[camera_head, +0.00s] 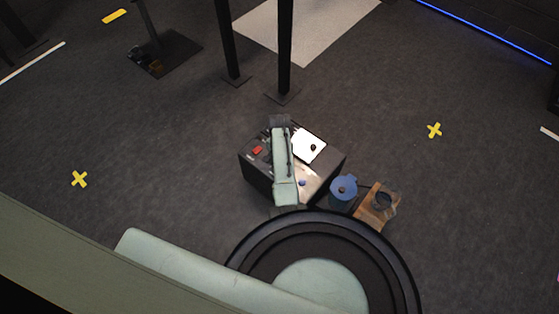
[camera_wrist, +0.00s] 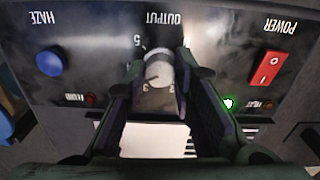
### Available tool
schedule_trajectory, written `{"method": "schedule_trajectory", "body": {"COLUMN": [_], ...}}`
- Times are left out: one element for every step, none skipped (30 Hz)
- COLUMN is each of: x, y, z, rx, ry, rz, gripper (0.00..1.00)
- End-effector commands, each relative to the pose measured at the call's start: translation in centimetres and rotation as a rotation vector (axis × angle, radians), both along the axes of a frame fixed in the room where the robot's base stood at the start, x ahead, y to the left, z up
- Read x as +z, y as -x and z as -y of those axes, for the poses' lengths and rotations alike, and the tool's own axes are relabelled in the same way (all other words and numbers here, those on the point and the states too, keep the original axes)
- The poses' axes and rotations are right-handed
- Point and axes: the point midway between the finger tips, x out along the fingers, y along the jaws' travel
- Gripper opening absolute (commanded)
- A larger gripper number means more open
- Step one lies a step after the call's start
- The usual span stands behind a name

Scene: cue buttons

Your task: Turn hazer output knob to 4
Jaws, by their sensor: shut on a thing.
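The output knob (camera_wrist: 158,68) is a pale round knob under the upside-down OUTPUT label on the dark hazer panel (camera_wrist: 215,50). My gripper (camera_wrist: 160,72) has one dark finger on each side of the knob and is shut on it. A "5" shows at the knob's upper left and a "3" seems to show below it. The fingers hide parts of the scale, and I cannot read the exact setting. In the head view the hazer (camera_head: 256,178) is a dark box on the floor, with my green arm over its top, hiding the knob.
A blue HAZE button (camera_wrist: 49,61) and a red POWER switch (camera_wrist: 269,66) flank the knob. A green-lit lamp (camera_wrist: 228,103) glows near my right finger. A blue container (camera_head: 343,190) and a brown wooden piece (camera_head: 367,211) stand right of the hazer. Open floor lies left.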

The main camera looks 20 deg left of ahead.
Motion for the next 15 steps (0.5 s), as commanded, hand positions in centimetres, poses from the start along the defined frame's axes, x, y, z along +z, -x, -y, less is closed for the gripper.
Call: {"method": "schedule_trajectory", "body": {"x": [-0.07, -0.08, -0.07, -0.07, -0.08, -0.07, -0.07, -0.08, -0.08, -0.08, -0.08, -0.07, -0.08, -0.08, -0.07], "y": [0.21, 0.21, 0.21, 0.21, 0.21, 0.20, 0.20, 0.20, 0.19, 0.19, 0.18, 0.17, 0.17, 0.17, 0.16], "z": [0.05, 0.05, 0.03, 0.03, 0.02, 0.01, 0.01, 0.01, 0.01, 0.01, 0.02, 0.02, 0.02, 0.02, 0.02], "rx": [-0.034, -0.057, -0.084, -0.103, -0.123, -0.146, -0.161, -0.177, -0.195, -0.208, -0.220, -0.233, -0.243, -0.250, -0.259], "ry": [0.003, 0.003, 0.003, 0.003, 0.003, 0.003, 0.002, 0.002, 0.002, 0.002, 0.002, 0.002, 0.002, 0.002, 0.002], "rz": [-0.005, -0.005, -0.005, -0.005, -0.005, -0.005, -0.005, -0.005, -0.005, -0.005, -0.005, -0.005, -0.005, -0.005, -0.005], "gripper": [0.00, 0.00, 0.00, 0.00, 0.00, 0.00, 0.00, 0.00, 0.00, 0.00, 0.00, 0.00, 0.00, 0.00, 0.00]}}
